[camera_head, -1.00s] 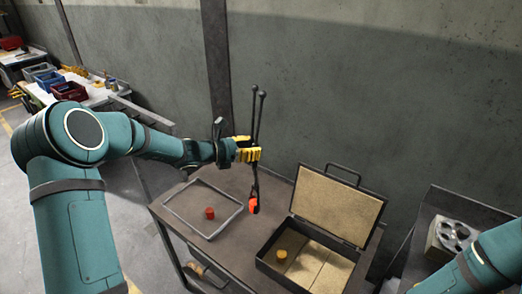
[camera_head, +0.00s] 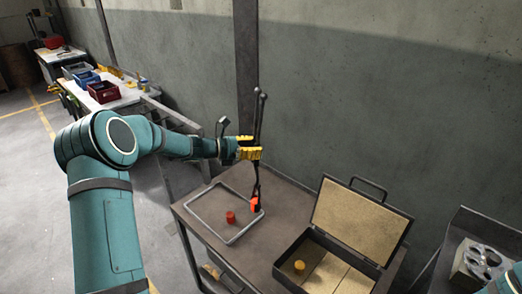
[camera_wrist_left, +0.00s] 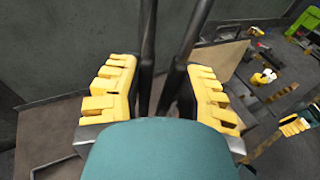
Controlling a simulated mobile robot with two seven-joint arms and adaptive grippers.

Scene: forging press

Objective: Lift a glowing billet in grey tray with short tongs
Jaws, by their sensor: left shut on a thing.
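My left gripper (camera_head: 250,153) is shut on the short tongs (camera_head: 257,125), dark and held upright with handles up. Both handles also show between the yellow fingers in the left wrist view (camera_wrist_left: 150,45). At the tongs' lower end is a glowing orange-red billet (camera_head: 254,203), seen over the right rim of the grey tray (camera_head: 203,228); its height above the tray is hard to tell. Another red billet (camera_head: 230,217) stands in the tray. At the right edge of the left wrist view is a small yellow-tipped thing (camera_wrist_left: 294,125), perhaps my right gripper; its state is unclear.
On the same table (camera_head: 255,262), an open box (camera_head: 372,268) with a raised tan lid (camera_head: 360,222) holds a yellow billet (camera_head: 299,267). A metal part with round holes (camera_head: 484,262) stands at the far right. A wall rises behind.

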